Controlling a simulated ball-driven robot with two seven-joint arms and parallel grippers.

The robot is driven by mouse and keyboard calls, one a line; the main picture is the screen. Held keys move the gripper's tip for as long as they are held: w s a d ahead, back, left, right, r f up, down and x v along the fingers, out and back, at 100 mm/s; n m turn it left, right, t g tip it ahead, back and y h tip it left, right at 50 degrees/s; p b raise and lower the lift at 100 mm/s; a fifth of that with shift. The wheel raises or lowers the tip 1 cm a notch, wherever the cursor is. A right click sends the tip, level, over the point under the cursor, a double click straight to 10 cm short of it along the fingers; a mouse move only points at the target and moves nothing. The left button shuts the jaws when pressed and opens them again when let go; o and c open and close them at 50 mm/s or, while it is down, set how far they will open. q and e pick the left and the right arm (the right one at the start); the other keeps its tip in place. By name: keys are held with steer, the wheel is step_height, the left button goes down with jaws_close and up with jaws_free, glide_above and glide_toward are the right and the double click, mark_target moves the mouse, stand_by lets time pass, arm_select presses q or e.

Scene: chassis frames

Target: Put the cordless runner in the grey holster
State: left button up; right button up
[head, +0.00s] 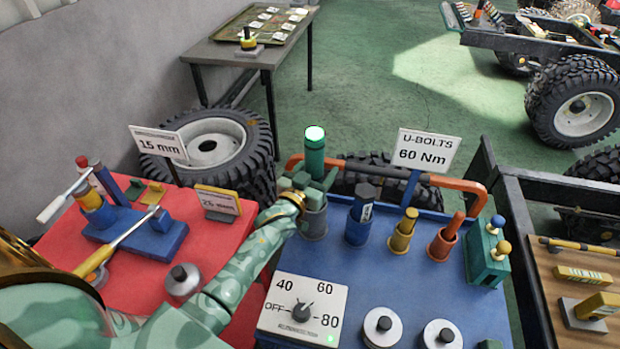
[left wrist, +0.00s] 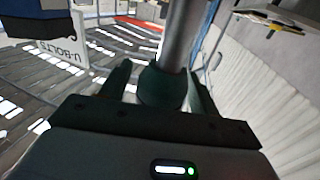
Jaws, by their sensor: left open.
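A green cylindrical tool with a glowing top (head: 315,150), which looks like the cordless runner, stands upright. Its lower end is in the grey holster (head: 314,223) at the back left of the blue bench top. My left gripper (head: 312,184) is at the tool just above the holster, its open fingers on either side. In the left wrist view a dark green rounded part (left wrist: 163,86) with a grey shaft lies between the spread fingers. The gripper hides part of the tool and the holster mouth, so I cannot see how deep it sits. My right gripper is not in view.
Blue (head: 357,230), yellow (head: 400,240) and orange (head: 441,247) holsters holding tools stand to the right. A dial box (head: 303,308) is in front. An orange rail (head: 455,184) and a U-bolts sign (head: 428,150) stand behind. A red bench top (head: 225,262) lies left.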

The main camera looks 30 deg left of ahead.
arm_select(q)
steer(key=s+p, duration=0.1)
steer(key=s, duration=1.1)
